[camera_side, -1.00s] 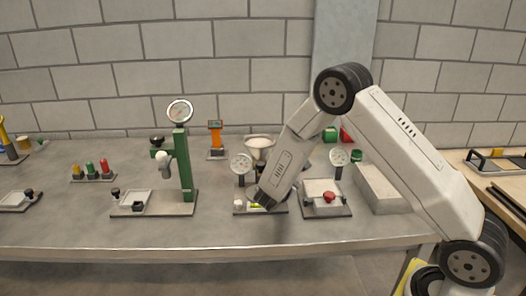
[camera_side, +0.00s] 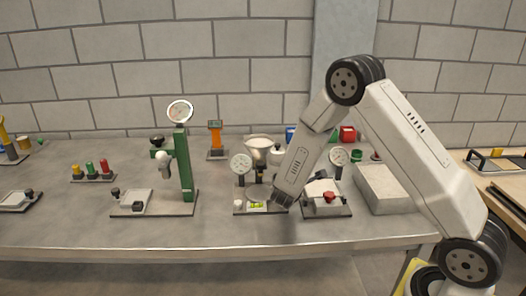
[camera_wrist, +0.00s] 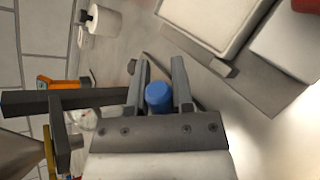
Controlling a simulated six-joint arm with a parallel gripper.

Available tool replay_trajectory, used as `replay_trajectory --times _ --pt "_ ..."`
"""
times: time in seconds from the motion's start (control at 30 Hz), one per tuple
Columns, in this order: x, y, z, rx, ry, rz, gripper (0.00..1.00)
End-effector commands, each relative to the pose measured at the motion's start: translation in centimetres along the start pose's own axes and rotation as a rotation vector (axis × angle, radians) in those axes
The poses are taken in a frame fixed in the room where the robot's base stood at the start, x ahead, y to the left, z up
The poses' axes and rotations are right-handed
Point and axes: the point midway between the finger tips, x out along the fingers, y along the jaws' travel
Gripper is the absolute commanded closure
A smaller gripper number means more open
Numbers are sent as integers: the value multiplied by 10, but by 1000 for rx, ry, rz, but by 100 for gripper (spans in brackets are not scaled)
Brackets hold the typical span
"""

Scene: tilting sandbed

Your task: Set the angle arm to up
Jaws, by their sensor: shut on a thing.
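The tilting sandbed stands on a dark base plate (camera_side: 243,211) in the middle of the bench in the side view. A small yellow-green level vial (camera_side: 257,205) and a round dial (camera_side: 241,163) are on it. My gripper (camera_side: 279,204) is low at the right end of this plate. In the wrist view my gripper (camera_wrist: 158,76) has both fingers around a blue round knob (camera_wrist: 157,97), and is shut on it. I take the knob to be the end of the angle arm. The rest of the angle arm is hidden, and its exact angle cannot be told.
A funnel (camera_side: 259,143) stands just behind the sandbed. Close on the right is a station with a red knob (camera_side: 329,197) and a dial (camera_side: 338,157). A green column (camera_side: 184,165) stands to the left. A grey block (camera_side: 385,188) lies at the right.

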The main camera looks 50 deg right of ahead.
Motion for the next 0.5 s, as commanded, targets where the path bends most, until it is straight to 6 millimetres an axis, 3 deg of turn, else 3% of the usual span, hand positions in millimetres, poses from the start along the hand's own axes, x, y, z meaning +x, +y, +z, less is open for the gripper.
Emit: replay_trajectory --times 0.03,0.07,0.17,0.5 --pt "0 -2 -1 -1 3 -4 100" --pt "0 -2 -1 -1 3 -4 68" --pt "0 -2 0 -2 2 -4 37" --pt "0 0 0 -2 1 -2 36"
